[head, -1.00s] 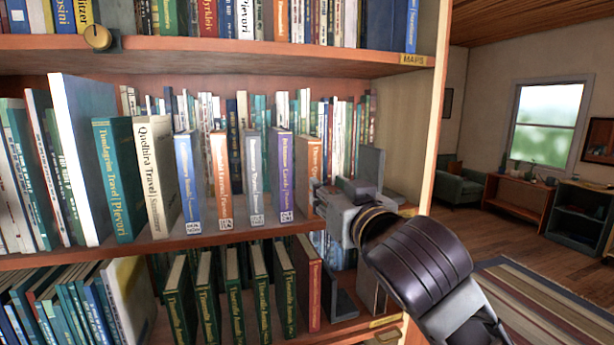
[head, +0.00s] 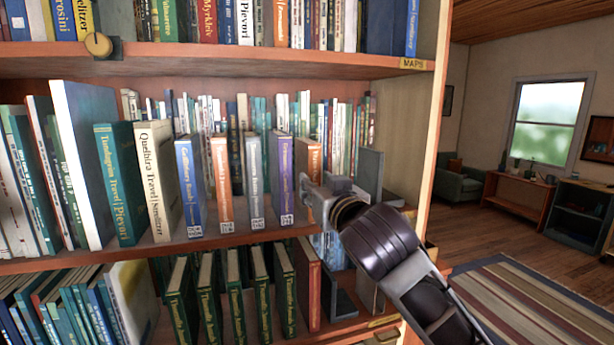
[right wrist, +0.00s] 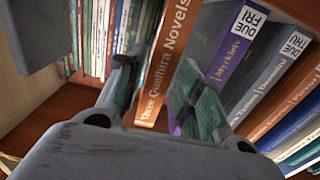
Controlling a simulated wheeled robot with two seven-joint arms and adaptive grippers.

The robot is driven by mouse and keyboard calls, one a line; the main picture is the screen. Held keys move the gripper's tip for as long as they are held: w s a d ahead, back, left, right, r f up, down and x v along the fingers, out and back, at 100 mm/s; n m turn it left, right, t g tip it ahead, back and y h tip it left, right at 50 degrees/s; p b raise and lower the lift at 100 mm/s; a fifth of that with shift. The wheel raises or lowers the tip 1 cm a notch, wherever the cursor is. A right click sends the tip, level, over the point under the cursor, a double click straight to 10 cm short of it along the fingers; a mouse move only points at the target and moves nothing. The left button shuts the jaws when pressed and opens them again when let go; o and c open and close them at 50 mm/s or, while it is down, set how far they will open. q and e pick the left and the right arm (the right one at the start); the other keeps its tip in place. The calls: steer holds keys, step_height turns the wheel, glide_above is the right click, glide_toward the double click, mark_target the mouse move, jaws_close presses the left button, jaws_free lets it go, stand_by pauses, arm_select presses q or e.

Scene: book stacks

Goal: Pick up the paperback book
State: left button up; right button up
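An orange-spined book (right wrist: 168,60), lettered "Three Quelhira Novels", stands upright at the right end of the middle shelf's front row; its upper part also shows in the head view (head: 314,158). My right gripper (right wrist: 158,88) is open, with one finger on each side of the orange spine. Firm contact with the covers cannot be made out. In the head view my right gripper (head: 312,198) is in front of the book's lower part and hides it. A purple-spined book (right wrist: 225,62) stands close beside it, near the right finger. My left gripper is not in view.
A grey bookend (head: 369,173) stands right of the orange book. The shelf board (head: 420,66) above limits height. The room to the right has open floor and a striped rug (head: 530,300).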

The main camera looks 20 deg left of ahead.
steer(key=shift+x, duration=1)
steer(key=shift+p+x, duration=1.1)
steer(key=shift+x, duration=0.4)
steer(key=shift+p+x, duration=0.3)
steer(key=shift+x, duration=0.8)
steer(key=shift+f, duration=0.15)
steer(key=shift+c, duration=0.2)
jaws_close()
